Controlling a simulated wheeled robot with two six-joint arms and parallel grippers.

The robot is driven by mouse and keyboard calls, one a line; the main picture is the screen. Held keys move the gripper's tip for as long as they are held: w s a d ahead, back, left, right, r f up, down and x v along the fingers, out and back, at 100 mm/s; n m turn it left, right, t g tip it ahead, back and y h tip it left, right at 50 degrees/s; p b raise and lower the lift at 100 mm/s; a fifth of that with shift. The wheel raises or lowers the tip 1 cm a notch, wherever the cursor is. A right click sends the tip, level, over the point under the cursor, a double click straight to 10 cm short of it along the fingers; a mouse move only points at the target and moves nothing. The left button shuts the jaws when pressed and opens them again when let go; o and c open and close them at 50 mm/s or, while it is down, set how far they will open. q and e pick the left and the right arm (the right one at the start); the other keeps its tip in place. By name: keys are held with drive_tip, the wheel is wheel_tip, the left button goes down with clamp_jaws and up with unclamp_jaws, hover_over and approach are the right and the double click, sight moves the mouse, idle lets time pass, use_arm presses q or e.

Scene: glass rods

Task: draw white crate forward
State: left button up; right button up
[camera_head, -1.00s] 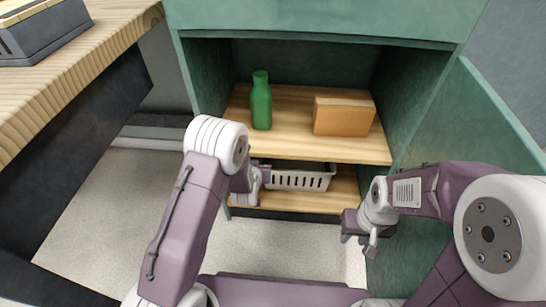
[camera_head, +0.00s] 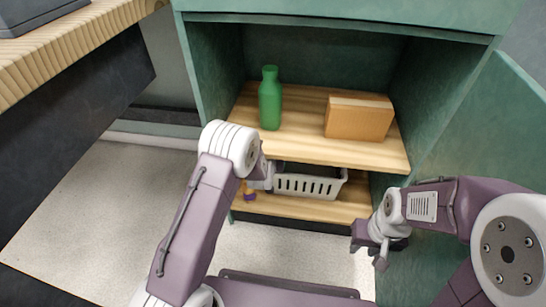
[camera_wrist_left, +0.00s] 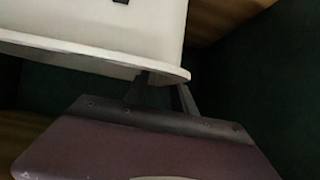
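The white crate (camera_head: 310,186) has slotted sides and stands on the lower shelf of the green cabinet. My left gripper (camera_head: 262,181) is at the crate's left end in the head view, largely hidden by its own wrist. In the left wrist view, the crate's pale rim (camera_wrist_left: 90,50) crosses above the two dark fingers (camera_wrist_left: 164,88). These are spread apart close to the rim, their tips partly hidden; contact is unclear. My right gripper (camera_head: 371,254) is right of the shelves, near the open door, with its fingers apart and empty.
A green bottle (camera_head: 270,100) and a brown box (camera_head: 358,118) stand on the upper shelf (camera_head: 300,142). A small orange and purple object (camera_head: 249,193) is left of the crate. The open door (camera_head: 470,140) bounds the right; a wooden counter (camera_head: 60,45) is left.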

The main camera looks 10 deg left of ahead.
use_arm(q)
drive_tip(key=shift+b+x, duration=0.5)
drive_tip(key=shift+x, duration=0.65)
clamp_jaws()
idle(0.6)
